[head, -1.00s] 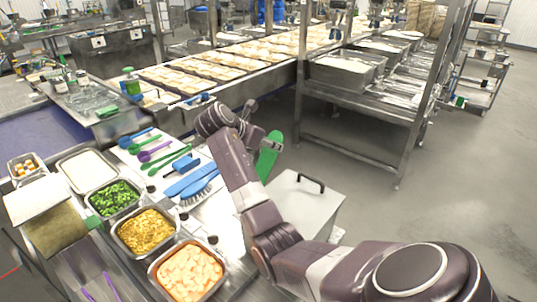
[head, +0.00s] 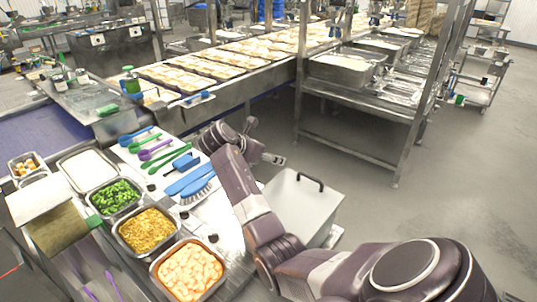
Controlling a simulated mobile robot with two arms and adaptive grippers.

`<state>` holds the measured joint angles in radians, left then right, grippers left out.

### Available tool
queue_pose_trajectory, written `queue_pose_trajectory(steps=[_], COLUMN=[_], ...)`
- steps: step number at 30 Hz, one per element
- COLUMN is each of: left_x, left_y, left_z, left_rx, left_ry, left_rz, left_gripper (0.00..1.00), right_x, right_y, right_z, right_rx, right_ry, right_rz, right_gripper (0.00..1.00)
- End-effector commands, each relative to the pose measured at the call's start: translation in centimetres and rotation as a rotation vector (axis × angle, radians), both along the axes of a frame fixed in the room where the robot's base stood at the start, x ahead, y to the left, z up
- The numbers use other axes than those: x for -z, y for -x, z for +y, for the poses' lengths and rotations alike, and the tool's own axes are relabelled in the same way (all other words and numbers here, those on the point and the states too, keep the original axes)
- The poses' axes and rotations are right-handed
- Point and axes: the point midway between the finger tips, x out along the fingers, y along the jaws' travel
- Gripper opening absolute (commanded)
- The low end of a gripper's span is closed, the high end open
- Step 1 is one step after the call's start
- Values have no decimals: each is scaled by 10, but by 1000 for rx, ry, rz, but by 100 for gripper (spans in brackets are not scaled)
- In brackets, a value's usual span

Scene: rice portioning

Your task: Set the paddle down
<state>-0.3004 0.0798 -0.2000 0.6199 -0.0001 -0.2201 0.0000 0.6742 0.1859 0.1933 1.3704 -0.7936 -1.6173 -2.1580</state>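My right gripper (head: 263,142) is at the far end of the purple-grey arm, beyond the utensil table's right edge and above a pale box. Its two fingers are apart and nothing shows between them. No paddle is visible in it, and the large green paddle held there earlier is not in view; where it lies cannot be seen. A green spoon-like utensil (head: 171,163) and a blue scraper (head: 187,162) lie on the white table. My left gripper is not in view.
The pale box (head: 300,212) with a black handle stands right of the table. Trays of greens (head: 115,197), yellow food (head: 147,231) and orange-edged pieces (head: 187,272) line the table's front. A blue brush (head: 197,187) lies near the arm.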

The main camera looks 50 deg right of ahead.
Motion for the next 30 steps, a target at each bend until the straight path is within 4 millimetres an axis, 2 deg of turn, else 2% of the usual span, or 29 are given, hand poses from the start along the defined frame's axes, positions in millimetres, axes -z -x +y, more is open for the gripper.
queue_pose_trajectory(steps=[10, 24, 30], left_x=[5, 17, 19], left_y=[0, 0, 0], left_z=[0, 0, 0], left_rx=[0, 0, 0], left_ry=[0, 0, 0], left_rz=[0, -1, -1], left_gripper=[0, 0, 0], right_x=[-4, -62, -76], right_y=[0, 8, 10], right_z=[2, 74, 91], right_rx=[-1, -3, -1], right_ry=[0, 0, 0], right_rz=[-2, -3, -1], right_gripper=[57, 57, 57])
